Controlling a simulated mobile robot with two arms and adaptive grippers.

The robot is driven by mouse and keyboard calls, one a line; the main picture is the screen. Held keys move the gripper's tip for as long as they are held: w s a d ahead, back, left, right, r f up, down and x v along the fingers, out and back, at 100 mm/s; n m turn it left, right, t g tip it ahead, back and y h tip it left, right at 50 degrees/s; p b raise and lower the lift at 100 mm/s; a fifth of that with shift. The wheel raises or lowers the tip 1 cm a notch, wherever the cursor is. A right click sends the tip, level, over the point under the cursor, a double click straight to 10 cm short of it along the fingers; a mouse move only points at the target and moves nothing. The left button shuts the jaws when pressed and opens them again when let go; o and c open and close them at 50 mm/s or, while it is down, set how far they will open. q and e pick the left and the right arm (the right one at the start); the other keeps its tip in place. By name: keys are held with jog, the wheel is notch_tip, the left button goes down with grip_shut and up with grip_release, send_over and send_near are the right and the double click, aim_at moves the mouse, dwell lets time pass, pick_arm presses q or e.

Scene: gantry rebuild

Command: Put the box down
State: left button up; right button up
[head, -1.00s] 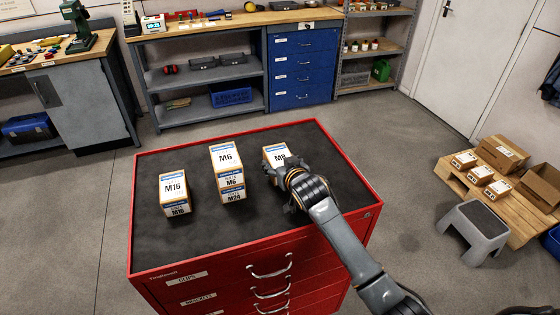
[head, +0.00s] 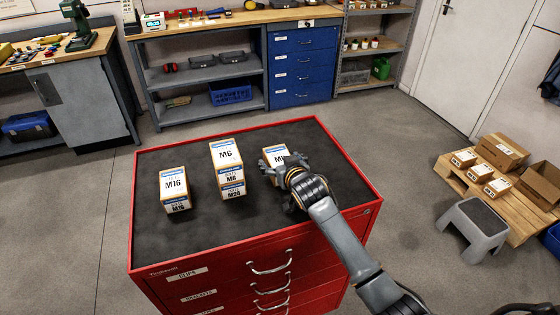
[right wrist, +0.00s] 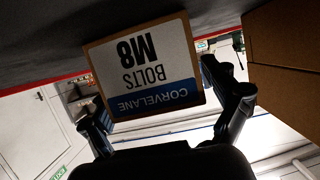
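The M8 bolts box (head: 275,152), white-labelled with a blue band, stands on the dark top of the red cabinet (head: 325,290). My right gripper (head: 279,164) is at its near side, fingers spread to either side of the box. The right wrist view, upside down, shows the M8 box face (right wrist: 145,70) between the opened fingers of the right gripper (right wrist: 160,100), which look clear of its sides. The gripper hides the box's lower part in the head view. My left gripper is not in view.
Left of the M8 box stands an M6 box (head: 226,152) on a stack with M24 at the bottom. Brown cardboard (right wrist: 285,50) is close beside the right finger in the wrist view. The cabinet top's front is clear.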

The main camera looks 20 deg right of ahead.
jog(key=shift+s+a+f, duration=0.1)
jog(key=shift+s+f, duration=0.15)
jog(key=shift+f, duration=0.5)
jog(key=shift+r, duration=0.3)
jog(key=shift+s+r, duration=0.1)
jog(key=shift+r, duration=0.1)
jog(key=v, duration=0.6)
jog(key=r+v, duration=0.1)
jog(key=v, duration=0.4)
jog(key=shift+s+r+b, duration=0.1)
jog(key=shift+r+b, duration=0.1)
jog(key=shift+b, duration=0.15)
